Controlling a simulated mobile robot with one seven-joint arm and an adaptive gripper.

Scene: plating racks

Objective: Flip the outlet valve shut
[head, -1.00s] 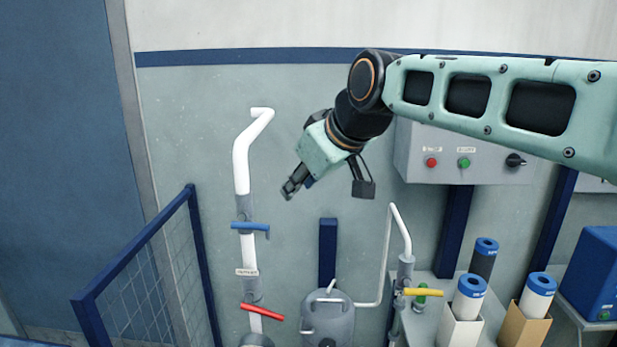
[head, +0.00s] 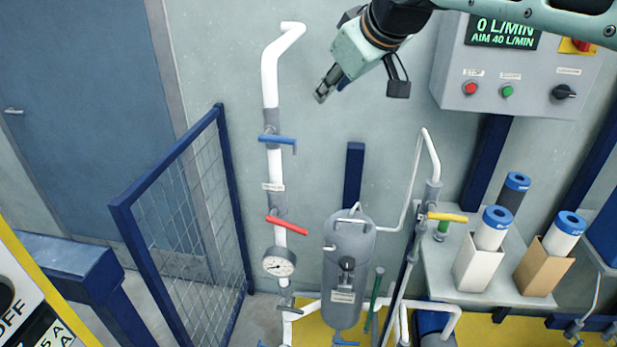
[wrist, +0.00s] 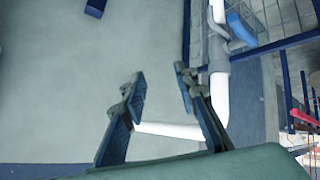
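A white vertical pipe (head: 271,85) on the left carries a blue-handled valve (head: 277,140) and, below it, a red-handled valve (head: 287,225). My gripper (head: 321,95) is right of the pipe and above the blue handle, touching neither. In the wrist view my gripper (wrist: 160,76) has its fingers apart with nothing between them. The blue handle (wrist: 240,28) and red handle (wrist: 303,117) show there at the right.
A round gauge (head: 279,263) is below the red handle. A grey tank (head: 348,265) and a yellow-handled valve (head: 446,217) stand to the right. A mesh barrier (head: 190,230) is left of the pipe. A control box (head: 530,75) reads 0 L/MIN, aim 40.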

